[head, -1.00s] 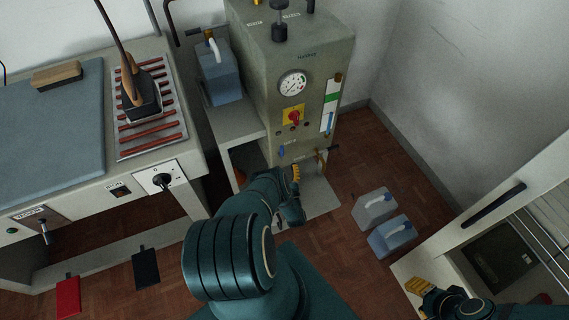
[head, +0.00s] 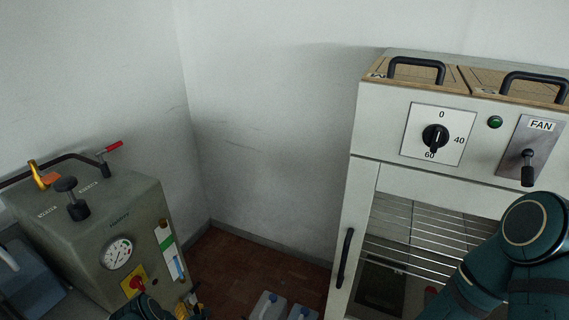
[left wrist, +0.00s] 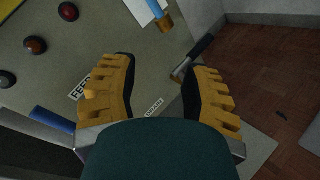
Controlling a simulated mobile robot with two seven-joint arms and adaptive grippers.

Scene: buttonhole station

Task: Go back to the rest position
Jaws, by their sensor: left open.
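My left gripper (left wrist: 160,82) is open in the left wrist view, its yellow-padded fingers spread with nothing between them. It faces the front of the grey boiler (left wrist: 150,45), near the FEED and DRAIN labels. A valve with a dark handle (left wrist: 199,52) shows close beside its right finger; I cannot tell whether they touch. In the head view only a little of the left gripper (head: 192,309) shows at the bottom edge, in front of the boiler (head: 100,220). My right arm shows at the lower right, before the cabinet; its gripper is out of view.
The white drying cabinet (head: 345,225), with a dial (head: 435,137), FAN lever (head: 528,165) and wire racks, stands close on the right. Two canisters (head: 268,307) (head: 302,314) stand on the floor between boiler and cabinet. A blue tube (left wrist: 50,119) lies left of my left gripper.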

